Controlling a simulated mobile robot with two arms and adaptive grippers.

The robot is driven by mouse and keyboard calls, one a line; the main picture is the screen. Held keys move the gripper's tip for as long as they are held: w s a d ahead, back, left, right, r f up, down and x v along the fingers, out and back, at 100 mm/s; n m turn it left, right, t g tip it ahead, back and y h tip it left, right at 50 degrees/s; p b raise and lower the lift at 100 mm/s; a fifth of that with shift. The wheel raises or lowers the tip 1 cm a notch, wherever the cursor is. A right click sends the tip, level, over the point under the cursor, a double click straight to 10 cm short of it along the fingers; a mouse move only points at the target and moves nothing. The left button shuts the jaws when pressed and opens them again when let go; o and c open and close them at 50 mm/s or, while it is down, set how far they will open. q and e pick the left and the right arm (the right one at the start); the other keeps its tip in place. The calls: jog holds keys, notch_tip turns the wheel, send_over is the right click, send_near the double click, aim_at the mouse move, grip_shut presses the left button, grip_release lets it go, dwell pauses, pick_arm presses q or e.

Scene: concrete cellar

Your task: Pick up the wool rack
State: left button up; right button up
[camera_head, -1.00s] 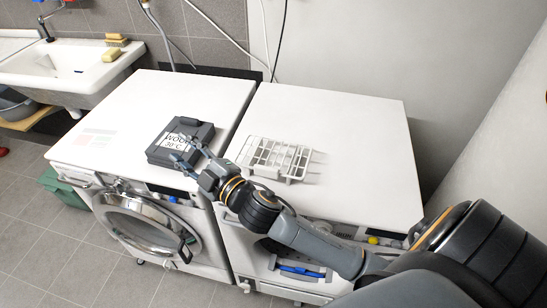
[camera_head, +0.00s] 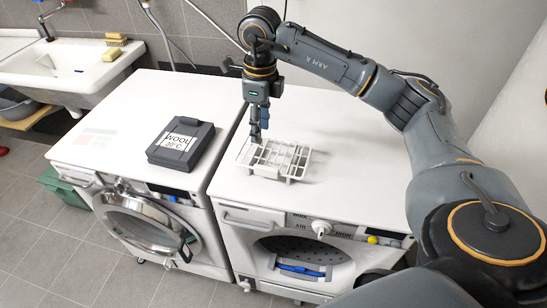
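A white wire rack (camera_head: 283,158), which looks like the wool rack, lies flat on top of the right-hand machine, near its left edge. My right gripper (camera_head: 256,138) points down at the rack's back left part. Its fingertips overlap the rack's edge in the picture; I cannot tell whether they touch it. The fingers are seen nearly edge-on, so I cannot tell whether they are open or shut. My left gripper is not in view.
A dark box labelled "WOOL 30°C" (camera_head: 181,142) lies on the left-hand machine (camera_head: 95,121). The right-hand machine's top (camera_head: 356,170) is clear to the right of the rack. A sink (camera_head: 62,70) stands at the far left, and a wall rises behind.

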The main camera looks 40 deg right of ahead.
jog(key=p, duration=0.2)
send_over(266, 167)
notch_tip(266, 167, down, 8)
notch_tip(266, 167, down, 5)
jog(key=shift+s+r+p, duration=0.1)
jog(key=shift+p, duration=0.85)
jog(key=shift+f, duration=0.3)
grip_shut()
